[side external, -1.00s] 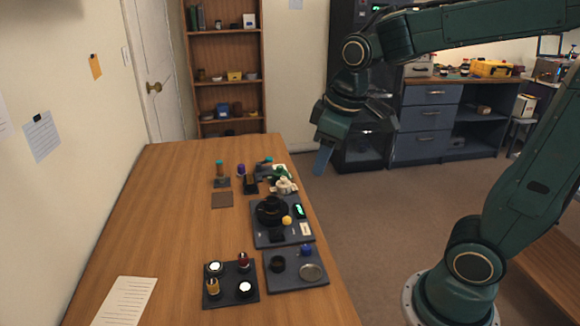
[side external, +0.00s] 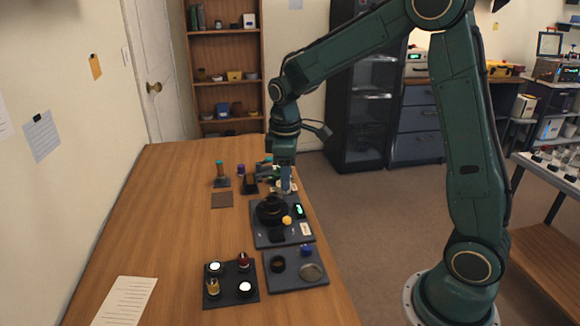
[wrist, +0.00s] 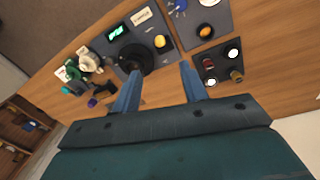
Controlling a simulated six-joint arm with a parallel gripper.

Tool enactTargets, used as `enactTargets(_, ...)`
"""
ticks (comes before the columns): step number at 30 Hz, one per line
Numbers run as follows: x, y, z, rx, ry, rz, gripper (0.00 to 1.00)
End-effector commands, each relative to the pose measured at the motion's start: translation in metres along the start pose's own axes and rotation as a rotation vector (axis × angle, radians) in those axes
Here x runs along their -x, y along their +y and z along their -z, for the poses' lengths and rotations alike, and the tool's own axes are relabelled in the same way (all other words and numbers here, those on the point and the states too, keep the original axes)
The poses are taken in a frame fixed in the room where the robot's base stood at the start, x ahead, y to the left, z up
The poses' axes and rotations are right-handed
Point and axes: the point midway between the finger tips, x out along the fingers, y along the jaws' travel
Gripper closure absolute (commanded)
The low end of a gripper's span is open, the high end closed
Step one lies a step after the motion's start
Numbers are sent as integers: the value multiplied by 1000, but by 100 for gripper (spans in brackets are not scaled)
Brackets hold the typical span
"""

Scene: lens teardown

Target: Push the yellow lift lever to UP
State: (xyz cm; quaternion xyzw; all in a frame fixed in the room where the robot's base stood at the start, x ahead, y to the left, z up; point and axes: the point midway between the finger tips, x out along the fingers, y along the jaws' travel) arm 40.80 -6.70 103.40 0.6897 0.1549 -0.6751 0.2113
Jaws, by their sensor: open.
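The yellow lift lever is a small round yellow knob (side external: 287,220) on a dark base plate (side external: 268,240), at the right front of a black round part (side external: 270,208). In the wrist view the yellow knob (wrist: 159,41) lies ahead of and between the lines of my fingers, beyond their tips. My gripper (side external: 286,188) points down over the far end of the base plate, apart from the knob. In the wrist view my gripper (wrist: 158,82) shows two blue fingers spread wide with nothing between them. Which position the lever is in, I cannot tell.
A green display (side external: 299,211) sits on the base plate. A plate with a blue knob (side external: 306,251) and a black tray (side external: 248,294) with several small parts stand in front. The table's left side is mostly clear.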

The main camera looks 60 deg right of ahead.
Motion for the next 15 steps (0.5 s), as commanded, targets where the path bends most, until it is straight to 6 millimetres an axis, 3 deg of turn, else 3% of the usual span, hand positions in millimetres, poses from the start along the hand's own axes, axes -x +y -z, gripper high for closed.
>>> enactTargets(8,-6,0,0,-1,-1,1,57)
enactTargets(15,-29,-1,-1,-1,-3,3,57)
